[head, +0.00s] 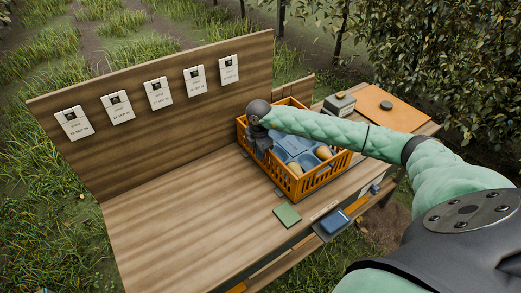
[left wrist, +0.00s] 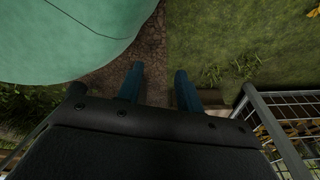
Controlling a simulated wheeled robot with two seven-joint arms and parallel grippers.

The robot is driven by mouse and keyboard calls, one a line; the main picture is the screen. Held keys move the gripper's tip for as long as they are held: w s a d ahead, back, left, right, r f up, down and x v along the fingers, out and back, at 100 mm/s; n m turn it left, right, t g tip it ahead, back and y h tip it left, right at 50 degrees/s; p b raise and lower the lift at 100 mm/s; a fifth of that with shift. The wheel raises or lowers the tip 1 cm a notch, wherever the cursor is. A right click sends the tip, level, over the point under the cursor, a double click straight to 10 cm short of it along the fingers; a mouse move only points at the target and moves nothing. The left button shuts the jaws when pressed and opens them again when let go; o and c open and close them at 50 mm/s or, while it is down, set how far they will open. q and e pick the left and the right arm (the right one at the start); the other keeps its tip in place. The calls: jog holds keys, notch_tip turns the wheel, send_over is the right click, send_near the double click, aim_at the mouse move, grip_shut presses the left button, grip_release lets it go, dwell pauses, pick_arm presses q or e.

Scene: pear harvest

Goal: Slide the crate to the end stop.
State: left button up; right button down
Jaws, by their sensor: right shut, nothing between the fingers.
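The orange slatted crate (head: 322,179) stands on the wooden bench, with a blue divided tray (head: 290,147) and a few pears (head: 323,152) inside. My right arm reaches over the crate from the right. My right gripper (head: 262,152) is shut and empty at the crate's left end, pointing down; I cannot tell whether it touches the crate wall. My left gripper (left wrist: 155,88) shows in the left wrist view with its two blue fingers apart, nothing between them, above ground and grass. I cannot clearly make out the end stop; my arm and the crate hide part of the bench.
The wooden bench (head: 180,210) is clear left of the crate. A green pad (head: 287,216) lies in front of it. A grey box (head: 340,106) and an orange board (head: 388,108) are at the right. A back panel with several cards (head: 158,93) stands behind. A wire basket (left wrist: 280,130) is near my left gripper.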

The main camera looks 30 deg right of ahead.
pick_arm(q)
jog(key=shift+s+a+f, duration=0.1)
jog(key=shift+s, duration=0.35)
pick_arm(e)
jog(key=shift+w+d, duration=0.1)
jog(key=shift+d, duration=0.15)
